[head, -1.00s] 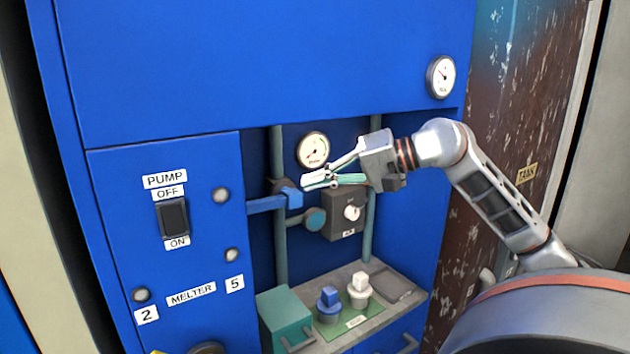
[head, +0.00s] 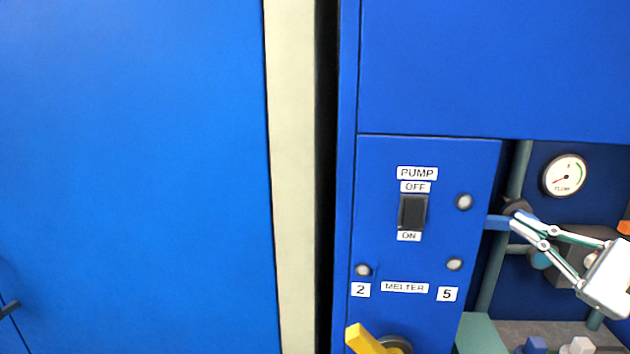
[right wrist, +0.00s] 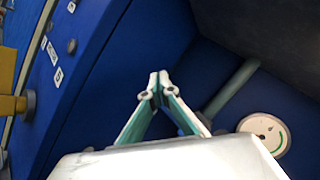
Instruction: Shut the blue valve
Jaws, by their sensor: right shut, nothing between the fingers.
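The blue valve's lever (head: 497,222) lies roughly level, crosswise to the vertical grey-green pipe (head: 520,165) in the recess right of the pump panel. My right gripper (head: 515,223) comes in from the right, shut and empty. Its fingertips overlap the lever near the pipe in the head view and hide part of it; I cannot tell whether they touch it. In the right wrist view the fingertips (right wrist: 155,84) meet, with nothing between them; the blue lever does not show clearly there. My left gripper is not in view.
A flow gauge (head: 566,176) sits above the gripper. The pump switch (head: 412,212) is on the panel to the left. A yellow handle (head: 363,339) juts out below it. A shelf with a blue knob (head: 535,345) and a white knob (head: 578,346) lies below.

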